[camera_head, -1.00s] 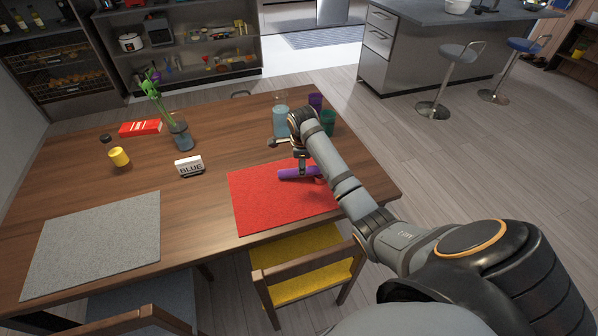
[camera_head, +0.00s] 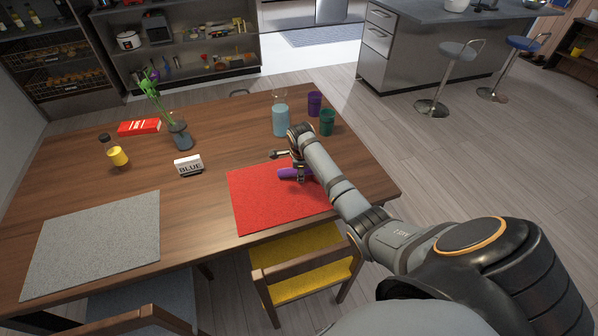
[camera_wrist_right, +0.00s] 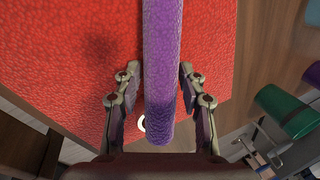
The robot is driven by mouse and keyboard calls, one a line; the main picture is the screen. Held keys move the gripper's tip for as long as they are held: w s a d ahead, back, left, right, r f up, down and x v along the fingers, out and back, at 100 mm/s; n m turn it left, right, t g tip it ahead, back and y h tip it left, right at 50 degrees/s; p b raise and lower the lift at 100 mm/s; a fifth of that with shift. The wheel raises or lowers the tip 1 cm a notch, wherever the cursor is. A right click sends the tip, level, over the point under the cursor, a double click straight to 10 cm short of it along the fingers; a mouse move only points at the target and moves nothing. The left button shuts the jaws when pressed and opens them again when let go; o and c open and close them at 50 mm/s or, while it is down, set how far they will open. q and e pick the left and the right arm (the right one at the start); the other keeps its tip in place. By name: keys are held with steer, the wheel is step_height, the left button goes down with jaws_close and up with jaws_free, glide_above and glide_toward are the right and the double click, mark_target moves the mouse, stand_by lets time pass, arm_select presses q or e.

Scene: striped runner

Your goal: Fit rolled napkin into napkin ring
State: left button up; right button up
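A purple rolled napkin (camera_head: 287,173) lies on the red placemat (camera_head: 255,205), partly hidden by my right arm in the head view. In the right wrist view the napkin (camera_wrist_right: 162,45) runs from the top edge down between my fingers. My right gripper (camera_wrist_right: 159,72) is open, with one finger on each side of the roll and narrow gaps showing. It is low over the mat in the head view (camera_head: 300,175). A small pale curved edge (camera_wrist_right: 141,124) shows beside the napkin's near end; I cannot tell if it is the napkin ring. My left gripper is out of view.
A glass jug (camera_head: 281,120), a purple cup (camera_head: 315,103) and a green cup (camera_head: 327,122) stand beyond my right arm. The wood between sign and grey placemat (camera_head: 95,245) is clear.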

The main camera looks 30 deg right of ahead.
jaws_close()
steer(key=shift+r, duration=0.1)
